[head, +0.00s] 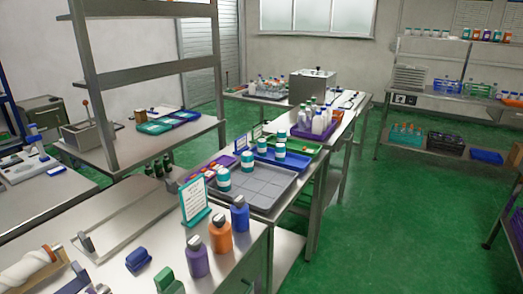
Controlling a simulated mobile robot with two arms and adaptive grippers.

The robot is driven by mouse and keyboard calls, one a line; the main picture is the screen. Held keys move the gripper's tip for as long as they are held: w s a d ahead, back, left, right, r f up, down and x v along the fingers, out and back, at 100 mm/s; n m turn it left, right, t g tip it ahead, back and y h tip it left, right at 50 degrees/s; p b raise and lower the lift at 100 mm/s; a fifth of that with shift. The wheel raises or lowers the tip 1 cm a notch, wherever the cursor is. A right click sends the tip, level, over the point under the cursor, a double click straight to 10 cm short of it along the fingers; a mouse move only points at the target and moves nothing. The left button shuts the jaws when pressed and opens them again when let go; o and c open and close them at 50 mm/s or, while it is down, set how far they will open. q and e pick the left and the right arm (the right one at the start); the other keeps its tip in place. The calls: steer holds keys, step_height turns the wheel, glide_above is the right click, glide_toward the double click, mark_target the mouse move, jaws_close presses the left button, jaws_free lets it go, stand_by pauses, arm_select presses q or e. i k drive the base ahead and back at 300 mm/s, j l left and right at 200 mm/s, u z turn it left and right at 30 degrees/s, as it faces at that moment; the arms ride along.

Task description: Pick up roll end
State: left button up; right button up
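A white roll (28,268) with brownish bands lies at the lower left corner of the near steel table, cut off by the picture edge. Its right end (53,254) rests close to a wooden piece. I cannot tell which part is the loose roll end. Neither of my grippers is in view.
Purple (197,257), orange (220,233) and blue (240,214) bottles stand near the table's right edge, beside a sign (194,198). A blue block (138,260) and a metal frame (140,222) are right of the roll. A grey tray (260,187) lies beyond.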

mark_target(262, 143)
steer(key=u, duration=0.4)
steer(key=i+l+u, duration=0.15)
steer(key=u, duration=0.2)
steer(key=i+l+u, duration=0.1)
steer(key=l+u, duration=0.5)
steer(key=u, duration=0.15)
steer(key=i, duration=0.05)
